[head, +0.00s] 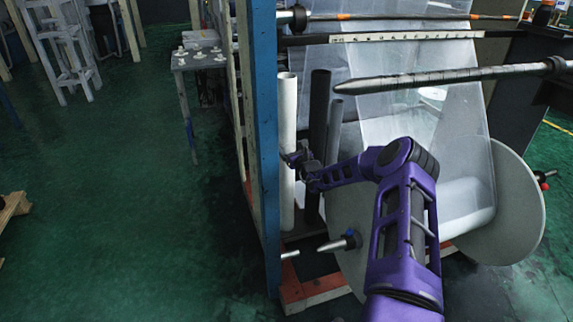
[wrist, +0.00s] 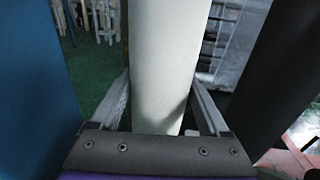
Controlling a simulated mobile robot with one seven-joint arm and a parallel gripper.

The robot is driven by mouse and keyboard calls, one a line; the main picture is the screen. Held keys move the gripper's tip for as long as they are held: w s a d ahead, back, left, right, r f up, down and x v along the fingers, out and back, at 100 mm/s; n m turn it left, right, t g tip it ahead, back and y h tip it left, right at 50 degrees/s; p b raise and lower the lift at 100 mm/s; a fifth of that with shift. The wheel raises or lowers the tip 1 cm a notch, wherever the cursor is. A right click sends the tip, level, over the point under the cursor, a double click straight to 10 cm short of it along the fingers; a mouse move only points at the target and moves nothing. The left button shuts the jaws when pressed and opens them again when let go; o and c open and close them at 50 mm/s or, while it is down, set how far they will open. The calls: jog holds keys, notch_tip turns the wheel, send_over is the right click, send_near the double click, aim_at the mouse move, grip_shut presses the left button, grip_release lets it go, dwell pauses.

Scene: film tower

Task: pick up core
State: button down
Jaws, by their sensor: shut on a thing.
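The core is a tall white tube (head: 287,130) standing upright just right of the blue post in the head view. It fills the middle of the wrist view (wrist: 165,70). My gripper (head: 291,158) reaches it from the right at about mid-height. In the wrist view my gripper (wrist: 160,90) has one finger on each side of the tube, shut on it. The tube's lower end is partly hidden by the gripper's palm in the wrist view.
A blue post (head: 265,150) stands close left of the tube. A black tube (head: 318,130) and a shorter grey tube (head: 335,130) stand to its right. A film roll with a large disc (head: 520,205) is further right. Open green floor (head: 130,220) lies left.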

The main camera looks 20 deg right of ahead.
aim_at(291, 131)
jog(key=shift+r, duration=0.1)
jog(key=shift+r+p, duration=0.7)
jog(key=shift+r, duration=2.9)
jog(key=shift+s+f, duration=0.1)
jog(key=shift+s, duration=0.25)
jog(key=s+d+p, duration=0.1)
jog(key=s+d, duration=0.1)
jog(key=s, duration=1.5)
jog(key=shift+d+p, duration=0.15)
jog(key=shift+p, duration=0.25)
jog(key=shift+s+f, duration=0.1)
